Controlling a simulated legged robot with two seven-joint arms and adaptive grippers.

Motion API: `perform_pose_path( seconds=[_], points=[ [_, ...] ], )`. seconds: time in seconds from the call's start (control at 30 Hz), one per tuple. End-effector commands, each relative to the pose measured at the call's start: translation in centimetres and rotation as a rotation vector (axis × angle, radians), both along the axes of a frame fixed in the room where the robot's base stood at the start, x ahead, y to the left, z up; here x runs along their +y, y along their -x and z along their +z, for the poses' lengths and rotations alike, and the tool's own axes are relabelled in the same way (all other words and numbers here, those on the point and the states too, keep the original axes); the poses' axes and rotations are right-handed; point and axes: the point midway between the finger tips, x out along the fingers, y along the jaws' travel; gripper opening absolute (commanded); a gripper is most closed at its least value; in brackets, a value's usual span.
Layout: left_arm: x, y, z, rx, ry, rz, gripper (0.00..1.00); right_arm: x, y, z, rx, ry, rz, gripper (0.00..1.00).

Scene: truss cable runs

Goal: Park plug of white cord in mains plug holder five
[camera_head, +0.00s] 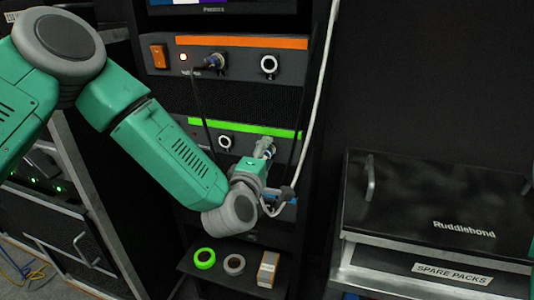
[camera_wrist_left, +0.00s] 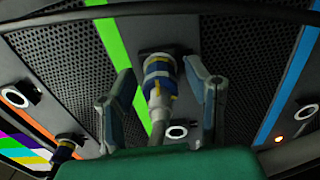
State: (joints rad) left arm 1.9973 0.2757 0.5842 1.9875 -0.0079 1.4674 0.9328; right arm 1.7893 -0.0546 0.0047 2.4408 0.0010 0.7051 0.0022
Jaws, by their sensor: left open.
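My left gripper (camera_wrist_left: 160,72) is open, with one finger on each side of a blue, white and yellow plug (camera_wrist_left: 157,88) seated in a panel socket beside the green strip. Gaps show between the plug and both fingers. In the head view the left gripper reaches the rack's green-striped panel, and its wrist hides part of the panels below. A white cord (camera_head: 318,100) hangs down the rack's right side and loops near my wrist. Whether it joins this plug is unclear. I cannot make out mains plug holder five. My right gripper is out of view.
A dark cord's plug (camera_head: 214,62) sits in the orange-striped panel. A low shelf holds a green tape roll (camera_head: 204,258), a grey roll (camera_head: 234,264) and a small box (camera_head: 268,269). A black Ruddlebond case (camera_head: 440,205) stands at right. An open rack stands at left.

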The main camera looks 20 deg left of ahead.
Motion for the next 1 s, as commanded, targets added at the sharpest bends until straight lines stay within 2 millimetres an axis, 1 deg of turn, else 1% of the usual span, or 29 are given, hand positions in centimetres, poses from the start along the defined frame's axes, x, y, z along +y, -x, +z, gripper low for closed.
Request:
perform_pose_path(
  seconds=[0.13, 0.17, 0.2, 0.23, 0.27, 0.47, 0.8, 1.0],
  points=[
    [0.0, 0.0, 0.0, 0.001, 0.0, 0.0, 0.44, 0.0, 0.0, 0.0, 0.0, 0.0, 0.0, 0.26],
    [0.0, 0.0, 0.0, 0.0, 0.0, 0.0, 0.33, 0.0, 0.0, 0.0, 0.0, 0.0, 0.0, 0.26],
    [0.0, 0.0, 0.0, 0.0, 0.0, 0.0, 0.19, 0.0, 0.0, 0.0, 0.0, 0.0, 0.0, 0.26],
    [0.0, 0.0, 0.0, 0.001, 0.0, 0.0, 0.08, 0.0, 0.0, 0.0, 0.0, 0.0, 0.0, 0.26],
    [0.0, 0.0, 0.0, 0.0, 0.0, 0.0, 0.0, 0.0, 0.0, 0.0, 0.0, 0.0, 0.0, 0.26],
    [0.0, 0.0, -0.1, 0.001, 0.017, 0.0, 0.0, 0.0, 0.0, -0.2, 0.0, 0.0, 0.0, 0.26],
    [0.0, 0.0, -0.2, 0.007, 0.217, 0.0, 0.0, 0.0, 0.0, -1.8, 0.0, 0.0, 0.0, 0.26],
    [-0.1, 0.0, 0.0, 0.008, 0.247, -0.002, 0.0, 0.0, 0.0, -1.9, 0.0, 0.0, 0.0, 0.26]
  ],
)
